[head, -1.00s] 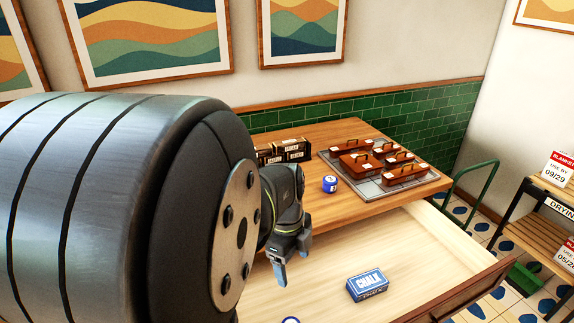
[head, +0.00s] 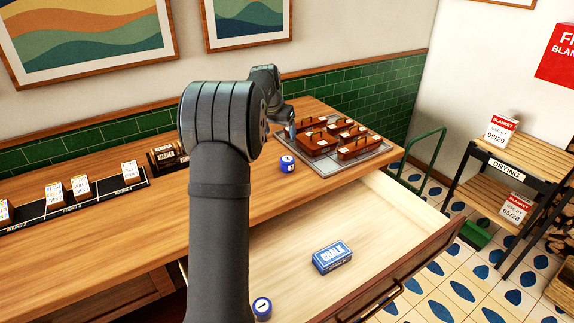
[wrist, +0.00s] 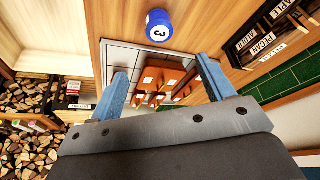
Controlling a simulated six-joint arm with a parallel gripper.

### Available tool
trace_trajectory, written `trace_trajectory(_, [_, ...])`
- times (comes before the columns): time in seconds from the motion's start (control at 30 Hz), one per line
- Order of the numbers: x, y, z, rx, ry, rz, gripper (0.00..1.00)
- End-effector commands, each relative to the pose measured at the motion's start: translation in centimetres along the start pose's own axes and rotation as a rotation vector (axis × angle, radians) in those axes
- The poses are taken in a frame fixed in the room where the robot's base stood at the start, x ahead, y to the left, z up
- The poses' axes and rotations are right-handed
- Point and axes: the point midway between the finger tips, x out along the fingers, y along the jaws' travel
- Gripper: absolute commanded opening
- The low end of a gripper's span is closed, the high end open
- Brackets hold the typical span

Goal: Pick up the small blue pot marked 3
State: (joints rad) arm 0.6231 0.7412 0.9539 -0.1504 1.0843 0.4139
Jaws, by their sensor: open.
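The small blue pot (head: 287,163) stands on the wooden tabletop, left of the tray of brown boxes. My gripper (head: 291,131) is open and empty. In the head view it appears just behind the pot, toward the tray. In the wrist view the two blue fingers of my gripper (wrist: 162,72) are spread apart, and the pot lies beyond their tips, not between them. A second blue pot (head: 261,308), apparently marked 1, is in the open drawer, partly cut by my arm.
Several brown handled boxes (head: 352,147) sit on a grey tiled tray (head: 384,153) at the table's right end. Dark labelled boxes (head: 165,158) stand at the back. A blue chalk box (head: 332,257) lies in the open drawer (head: 385,220), otherwise mostly bare.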

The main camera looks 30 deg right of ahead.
Motion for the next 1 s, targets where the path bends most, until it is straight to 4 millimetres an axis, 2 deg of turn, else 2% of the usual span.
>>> trace_trajectory(0.17, [2.3,0.0,-0.3,-0.017,0.002,0.000,0.75])
trace_trajectory(0.4, [7.6,0.0,-0.2,-0.016,0.000,0.000,0.75])
trace_trajectory(0.6, [11.1,-0.1,-0.2,-0.015,0.001,0.000,0.75])
trace_trajectory(0.87, [12.6,-0.1,-0.2,-0.015,0.003,-0.001,0.75])
trace_trajectory(1.0, [14.2,0.0,0.0,-0.014,0.001,0.000,0.75])
